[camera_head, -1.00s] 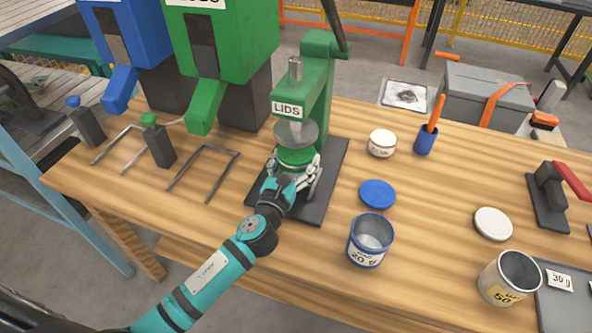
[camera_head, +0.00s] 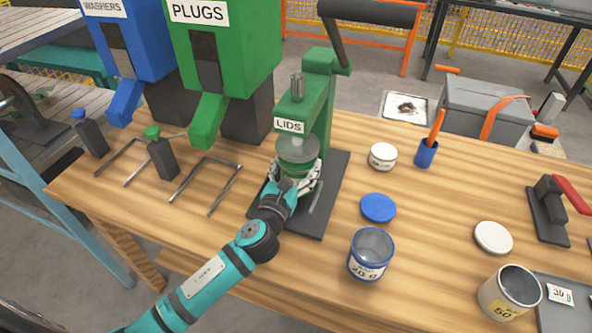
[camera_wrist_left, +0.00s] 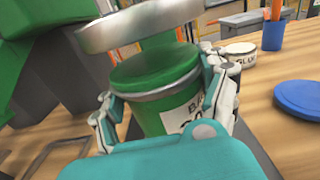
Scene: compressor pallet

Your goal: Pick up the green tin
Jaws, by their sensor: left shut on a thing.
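The green tin (camera_wrist_left: 168,105) has a green lid and a white label. It also shows in the head view (camera_head: 297,173), mostly hidden by the gripper and the press. My left gripper (camera_head: 293,180) is shut on it, with fingers on both sides of the tin in the left wrist view (camera_wrist_left: 165,115). The tin is upright, below the round plate (camera_wrist_left: 140,22) of the green LIDS press (camera_head: 318,100). I cannot tell whether it clears the black base plate (camera_head: 325,205). My right gripper is not in view.
A blue lid (camera_head: 378,208) and an open blue-rimmed tin (camera_head: 370,268) stand right of the press. A small white tin (camera_head: 382,156) and a blue cup (camera_head: 426,153) are behind. The PLUGS dispenser (camera_head: 225,60) stands left. The press plate is close above the tin.

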